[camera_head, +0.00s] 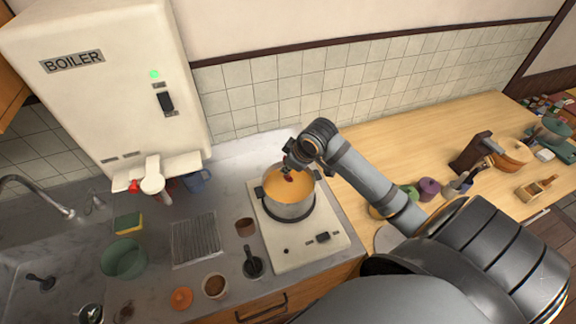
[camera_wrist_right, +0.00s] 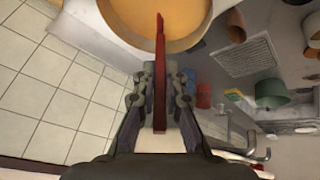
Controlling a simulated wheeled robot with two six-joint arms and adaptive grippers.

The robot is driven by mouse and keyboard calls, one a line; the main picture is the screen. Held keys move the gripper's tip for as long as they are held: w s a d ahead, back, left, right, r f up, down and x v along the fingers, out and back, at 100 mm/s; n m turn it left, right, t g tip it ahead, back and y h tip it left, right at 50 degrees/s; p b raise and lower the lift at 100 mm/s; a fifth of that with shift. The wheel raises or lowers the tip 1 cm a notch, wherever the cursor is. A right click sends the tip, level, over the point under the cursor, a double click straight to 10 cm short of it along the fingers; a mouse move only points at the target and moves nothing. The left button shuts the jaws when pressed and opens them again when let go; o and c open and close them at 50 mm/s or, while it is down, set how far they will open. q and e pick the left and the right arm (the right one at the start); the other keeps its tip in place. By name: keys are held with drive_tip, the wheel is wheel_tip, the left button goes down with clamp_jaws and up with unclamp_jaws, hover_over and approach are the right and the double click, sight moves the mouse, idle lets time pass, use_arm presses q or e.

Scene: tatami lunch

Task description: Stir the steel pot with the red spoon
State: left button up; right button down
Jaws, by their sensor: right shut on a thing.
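The steel pot (camera_head: 290,208) stands on the white cooker (camera_head: 298,246) and holds an orange liquid. My right gripper (camera_head: 297,160) is above the far side of the pot. In the right wrist view, my right gripper (camera_wrist_right: 160,95) is shut on the red spoon (camera_wrist_right: 160,60). The spoon points toward the pot (camera_wrist_right: 165,45), with its far end over or in the orange liquid. In the head view only a small red part of the spoon (camera_head: 289,178) shows; its bowl cannot be made out. My left gripper is not in view.
A white boiler (camera_head: 107,75) hangs at the left above the counter. Tiled wall lies close behind. The wooden counter (camera_head: 385,140) right of the cooker has clear room.

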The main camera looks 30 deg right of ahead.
idle(0.4)
drive_tip(key=shift+r, duration=2.5)
